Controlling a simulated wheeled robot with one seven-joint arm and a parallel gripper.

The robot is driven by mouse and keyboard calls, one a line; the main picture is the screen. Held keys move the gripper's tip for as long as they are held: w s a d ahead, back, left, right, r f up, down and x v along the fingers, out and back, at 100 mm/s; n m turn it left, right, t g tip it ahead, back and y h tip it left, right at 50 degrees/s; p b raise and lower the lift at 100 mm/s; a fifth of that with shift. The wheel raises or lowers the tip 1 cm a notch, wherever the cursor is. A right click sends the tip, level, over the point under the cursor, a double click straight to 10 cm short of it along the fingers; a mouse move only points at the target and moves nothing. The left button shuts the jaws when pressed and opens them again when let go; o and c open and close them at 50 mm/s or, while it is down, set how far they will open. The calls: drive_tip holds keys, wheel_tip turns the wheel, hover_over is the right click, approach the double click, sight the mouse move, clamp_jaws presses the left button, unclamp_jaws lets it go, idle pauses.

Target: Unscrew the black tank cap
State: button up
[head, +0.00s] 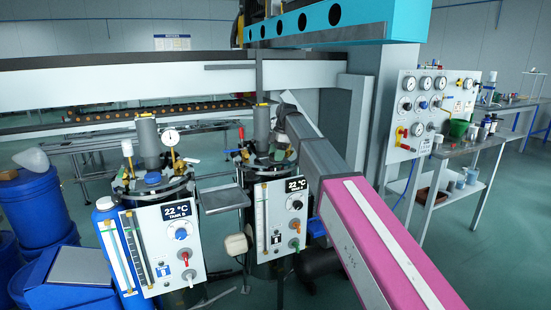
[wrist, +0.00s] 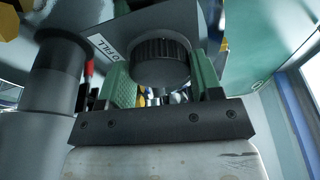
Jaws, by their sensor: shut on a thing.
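The black tank cap (wrist: 161,62) is a ribbed round cap in the upper middle of the wrist view. My gripper (wrist: 160,80) has its green fingers on both sides of the cap and is shut on it. A plate marked FILL (wrist: 107,47) lies beside the cap. In the head view, my arm reaches to the top of the right tank (head: 265,167), and my gripper (head: 281,147) is small and partly hidden there. I cannot make out the cap in that view.
A dark grey cylinder (wrist: 57,75) stands close on the left in the wrist view. The left tank's panel (head: 165,245) stands left of the right tank's panel (head: 282,215), with a small grey shelf (head: 224,198) between. A gauge board (head: 432,110) is at right.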

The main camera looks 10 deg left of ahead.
drive_tip(key=shift+n+g, duration=0.3)
drive_tip(key=shift+n, duration=1.4)
drive_tip(key=shift+n+g+h, duration=0.3)
drive_tip(key=shift+n+h, duration=0.2)
drive_tip(key=shift+n, duration=1.2)
drive_tip(key=shift+f, duration=0.1)
drive_tip(key=o, duration=0.8)
